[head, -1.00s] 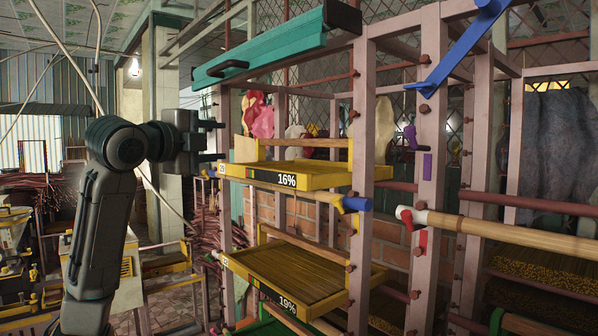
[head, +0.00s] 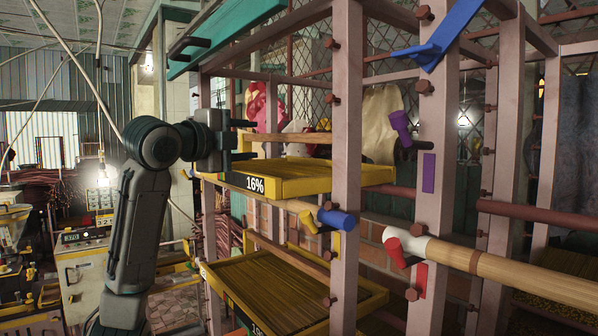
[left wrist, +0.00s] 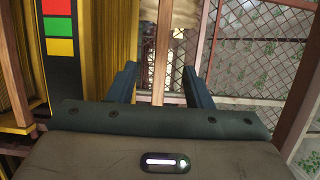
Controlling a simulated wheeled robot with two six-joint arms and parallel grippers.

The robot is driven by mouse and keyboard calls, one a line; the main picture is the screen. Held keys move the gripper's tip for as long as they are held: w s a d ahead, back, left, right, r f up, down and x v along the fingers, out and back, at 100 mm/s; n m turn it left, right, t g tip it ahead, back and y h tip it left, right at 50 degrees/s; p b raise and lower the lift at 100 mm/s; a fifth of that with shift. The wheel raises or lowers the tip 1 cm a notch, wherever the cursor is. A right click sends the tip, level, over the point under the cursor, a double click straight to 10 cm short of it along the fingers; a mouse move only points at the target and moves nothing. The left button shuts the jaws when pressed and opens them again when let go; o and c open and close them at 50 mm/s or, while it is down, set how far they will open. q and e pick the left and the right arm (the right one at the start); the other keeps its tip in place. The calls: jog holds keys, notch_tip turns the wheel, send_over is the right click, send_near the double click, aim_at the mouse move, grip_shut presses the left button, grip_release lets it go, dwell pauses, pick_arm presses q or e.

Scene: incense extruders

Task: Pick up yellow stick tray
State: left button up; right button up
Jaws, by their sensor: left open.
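A yellow-framed tray of brown sticks (head: 300,183) sits on the upper level of the rack, with a black "16%" label on its front. A wooden handle bar (head: 290,136) runs above it. In the left wrist view the tray's side with red, yellow and green squares (left wrist: 58,30) is at the left. My left gripper (head: 254,140) is open at the near end of the handle bar. In the left wrist view the wooden bar (left wrist: 163,60) runs between the two open fingers (left wrist: 160,85), with gaps on both sides. My right gripper is not in view.
A second yellow stick tray (head: 270,285) sits on the level below. Mauve rack posts (head: 345,150) stand right of the upper tray. A blue-ended rod (head: 337,219) lies under it, and a teal beam (head: 225,40) is above my gripper.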

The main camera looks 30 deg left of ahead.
aim_at(281, 137)
pick_arm(q)
jog(key=w+p, duration=0.2)
jog(key=w, duration=0.2)
jog(key=w+p, duration=0.2)
jog(key=w, duration=0.1)
jog(key=w+d+p, duration=0.1)
jog(key=w+p, duration=0.1)
jog(key=w, duration=0.2)
jog(key=shift+w+r, duration=0.25)
jog(key=shift+w, duration=0.1)
jog(key=shift+w+d+f, duration=0.1)
jog(key=shift+w+d, duration=0.05)
jog(key=shift+w, duration=0.1)
jog(key=shift+s, duration=0.1)
grip_shut()
